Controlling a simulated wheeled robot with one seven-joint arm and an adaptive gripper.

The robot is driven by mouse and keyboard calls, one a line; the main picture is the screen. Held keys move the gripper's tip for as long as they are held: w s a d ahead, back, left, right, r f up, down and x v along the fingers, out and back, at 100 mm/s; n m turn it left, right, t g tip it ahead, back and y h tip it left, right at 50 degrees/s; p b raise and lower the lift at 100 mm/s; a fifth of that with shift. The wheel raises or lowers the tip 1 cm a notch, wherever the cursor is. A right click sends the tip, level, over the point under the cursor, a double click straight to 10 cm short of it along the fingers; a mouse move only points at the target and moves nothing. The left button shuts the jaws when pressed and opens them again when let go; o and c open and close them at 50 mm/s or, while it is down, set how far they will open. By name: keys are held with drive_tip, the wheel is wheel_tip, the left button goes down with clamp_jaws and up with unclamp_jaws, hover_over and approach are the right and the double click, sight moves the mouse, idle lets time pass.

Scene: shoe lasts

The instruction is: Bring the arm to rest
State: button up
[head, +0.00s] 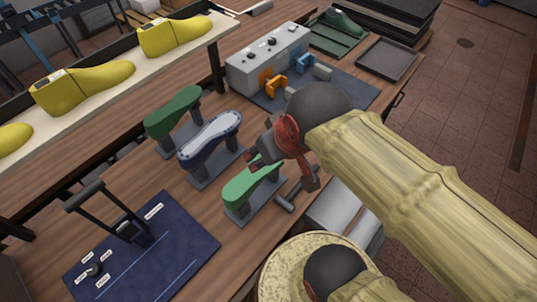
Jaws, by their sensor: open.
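My arm reaches in from the right in the head view, with a dark wrist and red joint at its end. My gripper (280,168) is open over the front edge of the bench, above and beside a light green shoe last (250,186). It appears empty, though its fingers are partly hidden by the wrist. The light green last sits on a grey stand, and I cannot tell whether the gripper touches it. A white-and-blue last (210,134) and a dark green last (175,110) stand on similar grey stands to the left.
Yellow lasts (82,87) line a shelf at the back left. A grey box with knobs (268,60) stands behind my wrist. A dark blue mat (185,245) with a black handled frame lies front left. A grey tray (387,60) sits at the far right.

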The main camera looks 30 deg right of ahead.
drive_tip(key=shift+s+a, duration=0.15)
drive_tip(key=shift+s, duration=0.25)
drive_tip(key=shift+f, duration=0.15)
